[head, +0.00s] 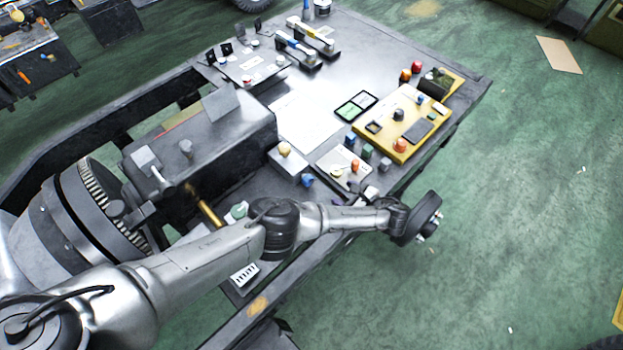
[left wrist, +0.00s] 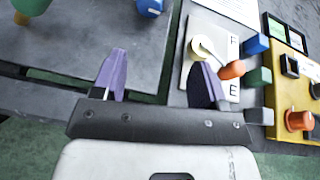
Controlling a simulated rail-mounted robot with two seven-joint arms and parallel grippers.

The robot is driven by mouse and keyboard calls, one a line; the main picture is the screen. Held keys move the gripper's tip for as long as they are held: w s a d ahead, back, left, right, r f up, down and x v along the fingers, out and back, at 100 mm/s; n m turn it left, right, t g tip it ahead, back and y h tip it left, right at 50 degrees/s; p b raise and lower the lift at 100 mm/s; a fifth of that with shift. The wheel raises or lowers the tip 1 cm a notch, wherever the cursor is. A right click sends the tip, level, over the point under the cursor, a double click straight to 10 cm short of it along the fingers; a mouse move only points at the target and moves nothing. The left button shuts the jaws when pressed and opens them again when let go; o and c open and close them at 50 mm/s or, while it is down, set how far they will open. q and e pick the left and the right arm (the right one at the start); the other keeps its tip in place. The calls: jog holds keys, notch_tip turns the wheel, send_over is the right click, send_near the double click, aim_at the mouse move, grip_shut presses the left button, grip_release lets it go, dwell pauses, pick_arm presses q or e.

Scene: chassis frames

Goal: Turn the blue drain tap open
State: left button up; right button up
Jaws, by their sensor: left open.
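A small blue tap (head: 307,180) stands on the grey bench, left of a pale panel, in the head view. What looks like the same blue part (left wrist: 150,7) is cut by the top edge of the left wrist view. My left gripper (left wrist: 160,65) is open with two purple fingers apart and nothing between them. The blue part lies beyond the fingertips, apart from them. The right finger overlaps the panel beside an orange lever in that view. In the head view my arm largely hides the fingers. My right gripper is not in view.
The pale panel (head: 335,172) carries an orange lever (left wrist: 232,70) and a round yellowish knob. Green and blue blocks stand beside it. A yellow box (head: 405,148) with knobs is farther right. A brass rod (head: 210,213) sticks out at left. Green floor lies past the bench edge.

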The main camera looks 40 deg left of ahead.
aim_at(311, 182)
pick_arm(q)
jog(key=a+f+m, duration=0.1)
jog(key=a, duration=0.3)
jog(key=a+f+m+b, duration=0.1)
jog(key=a, duration=0.2)
jog(key=a+f+m+b, duration=0.1)
jog(key=a+f, duration=0.1)
jog(key=a, duration=0.2)
jog(key=shift+a+f+m+g+y, duration=0.1)
jog(key=shift+a+m+g+y, duration=0.2)
jog(key=shift+a+m+g, duration=0.1)
jog(key=shift+a+f, duration=0.15)
jog(key=shift+a, duration=0.3)
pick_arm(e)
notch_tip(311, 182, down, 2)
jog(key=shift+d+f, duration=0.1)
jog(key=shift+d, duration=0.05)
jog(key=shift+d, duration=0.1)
pick_arm(q)
jog(key=shift+c, duration=0.4)
